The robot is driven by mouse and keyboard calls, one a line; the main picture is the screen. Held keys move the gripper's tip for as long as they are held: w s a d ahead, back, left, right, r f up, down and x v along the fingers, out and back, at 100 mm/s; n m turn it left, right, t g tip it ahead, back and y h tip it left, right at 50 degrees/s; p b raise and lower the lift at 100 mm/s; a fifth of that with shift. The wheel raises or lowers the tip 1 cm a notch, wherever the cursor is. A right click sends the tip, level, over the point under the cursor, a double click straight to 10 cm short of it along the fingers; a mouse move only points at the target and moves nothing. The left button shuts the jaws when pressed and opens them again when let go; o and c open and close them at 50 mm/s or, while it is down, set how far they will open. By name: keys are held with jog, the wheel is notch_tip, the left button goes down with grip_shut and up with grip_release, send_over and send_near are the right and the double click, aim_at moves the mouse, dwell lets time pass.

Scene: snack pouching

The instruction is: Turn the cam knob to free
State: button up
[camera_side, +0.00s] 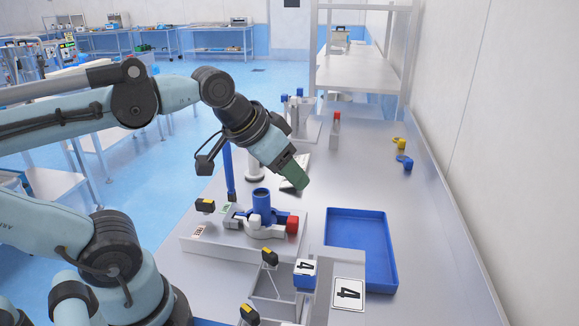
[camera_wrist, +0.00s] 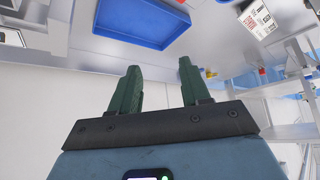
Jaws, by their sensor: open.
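The fixture (camera_side: 245,247) is a pale block on the bench in the side view, carrying a blue upright cylinder (camera_side: 261,203) in a white clamp. A red knob (camera_side: 292,225) sits at the clamp's right end; I take it to be the cam knob, but its setting cannot be read. My gripper (camera_side: 293,176) is above and behind the fixture, apart from it, with its green fingers pointing down and right. In the wrist view my gripper (camera_wrist: 159,66) shows two green fingers apart with nothing between them. The knob cannot be made out in the wrist view.
A blue tray (camera_side: 361,281) lies right of the fixture and also shows in the wrist view (camera_wrist: 113,20). A blue post (camera_side: 228,168) rises behind the fixture. The wall bounds the right.

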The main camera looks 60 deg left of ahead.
notch_tip(320, 180, up, 4)
jog(key=n+g, duration=0.7)
jog(key=n, duration=2)
send_over(204, 200)
jog(key=shift+d+f, duration=0.1)
jog(key=shift+f, duration=8.45)
jog(key=shift+c, duration=0.5)
grip_shut()
